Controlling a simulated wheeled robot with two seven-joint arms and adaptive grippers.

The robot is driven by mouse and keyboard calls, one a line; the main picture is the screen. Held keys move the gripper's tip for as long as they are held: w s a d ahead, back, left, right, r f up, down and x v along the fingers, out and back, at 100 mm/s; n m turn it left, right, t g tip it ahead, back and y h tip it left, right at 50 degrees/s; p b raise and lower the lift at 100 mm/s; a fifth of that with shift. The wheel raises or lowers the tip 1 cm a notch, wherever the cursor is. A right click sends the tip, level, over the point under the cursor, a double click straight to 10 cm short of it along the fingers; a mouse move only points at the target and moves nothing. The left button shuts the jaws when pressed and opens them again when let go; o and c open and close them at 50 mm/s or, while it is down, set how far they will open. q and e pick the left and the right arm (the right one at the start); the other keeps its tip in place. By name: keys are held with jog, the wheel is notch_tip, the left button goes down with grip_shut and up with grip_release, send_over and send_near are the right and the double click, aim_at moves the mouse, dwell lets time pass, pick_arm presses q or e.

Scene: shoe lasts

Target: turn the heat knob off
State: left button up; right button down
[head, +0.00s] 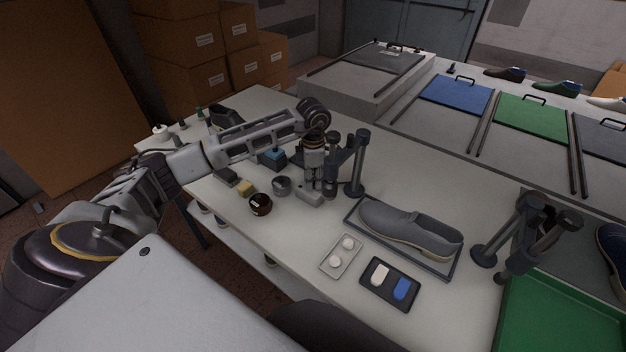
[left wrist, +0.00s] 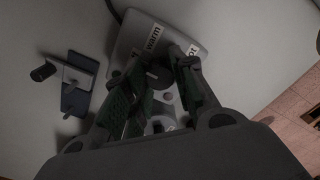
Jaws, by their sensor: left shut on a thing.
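The heat knob (left wrist: 158,75) is a dark round knob on a light grey control box (left wrist: 133,40) in the left wrist view. Labels stand around it; one reads "warm", and others are partly hidden by my fingers. My left gripper (left wrist: 161,84) points down at the box, with its fingers on both sides of the knob, shut on it. In the head view my left gripper (head: 314,180) is over the small grey box (head: 307,194) on the table; the knob is hidden there. The knob's pointer cannot be made out. My right gripper is not in view.
Dark post stands (head: 356,170) rise close beside my left gripper. A grey shoe (head: 405,228) lies on a tray to the right. A dark cup (head: 260,205), a grey cup (head: 282,186) and a yellow block (head: 245,188) stand left of the box. A green tray (head: 560,318) lies at the right.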

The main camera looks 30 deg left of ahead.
pick_arm(q)
jog(key=shift+n, duration=0.3)
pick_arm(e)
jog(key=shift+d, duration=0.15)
pick_arm(q)
jog(key=o, duration=0.8)
jog(key=shift+o, duration=1.2)
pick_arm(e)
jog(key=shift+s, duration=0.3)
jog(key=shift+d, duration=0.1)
pick_arm(q)
jog(key=shift+r, duration=0.15)
notch_tip(320, 180, up, 12)
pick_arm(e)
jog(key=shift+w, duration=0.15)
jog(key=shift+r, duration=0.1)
